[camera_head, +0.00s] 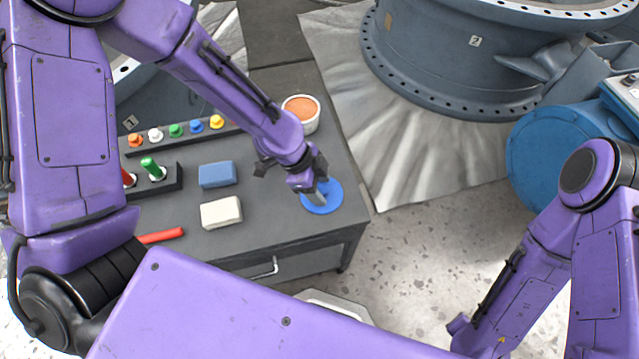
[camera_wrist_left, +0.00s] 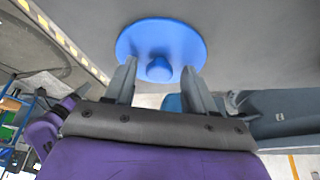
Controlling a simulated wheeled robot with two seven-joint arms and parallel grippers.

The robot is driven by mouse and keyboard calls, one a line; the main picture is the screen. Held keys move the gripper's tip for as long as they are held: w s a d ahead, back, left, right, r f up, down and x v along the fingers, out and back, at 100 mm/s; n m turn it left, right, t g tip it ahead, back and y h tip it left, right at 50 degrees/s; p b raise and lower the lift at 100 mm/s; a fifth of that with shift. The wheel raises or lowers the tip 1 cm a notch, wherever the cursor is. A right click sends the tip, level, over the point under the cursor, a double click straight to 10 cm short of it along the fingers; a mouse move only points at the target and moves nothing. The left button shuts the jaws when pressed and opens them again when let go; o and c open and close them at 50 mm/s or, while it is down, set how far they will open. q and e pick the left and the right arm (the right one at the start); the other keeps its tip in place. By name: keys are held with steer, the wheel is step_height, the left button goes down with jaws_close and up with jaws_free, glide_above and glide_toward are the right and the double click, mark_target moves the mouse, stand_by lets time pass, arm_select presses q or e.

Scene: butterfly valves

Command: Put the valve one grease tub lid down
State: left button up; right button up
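The blue round lid (camera_head: 335,196) lies flat on the grey table near its right front corner. In the left wrist view the lid (camera_wrist_left: 160,35) shows its raised centre knob (camera_wrist_left: 158,70). My left gripper (camera_head: 318,197) is over the lid. In the left wrist view its fingers (camera_wrist_left: 159,78) stand apart, one on each side of the knob, with gaps visible. A white tub (camera_head: 301,121) filled with orange grease stands uncovered on the table, behind the lid. My right arm shows at the right, but its gripper is out of frame.
On the table (camera_head: 290,238) are a blue block (camera_head: 217,174), a cream block (camera_head: 221,212), a red stick (camera_head: 160,236) and a rack of coloured knobs (camera_head: 182,137). A large valve marked 2 (camera_head: 455,60) stands on a sheet beyond; a marker 1 (camera_head: 130,122) shows at left.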

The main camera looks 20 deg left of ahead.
arm_select(q)
steer(key=shift+r, duration=0.3)
steer(key=p+v, duration=0.2)
steer(key=v, duration=0.9)
steer(key=shift+r, duration=0.35)
steer(key=shift+s+a, duration=0.1)
steer(key=shift+s, duration=0.05)
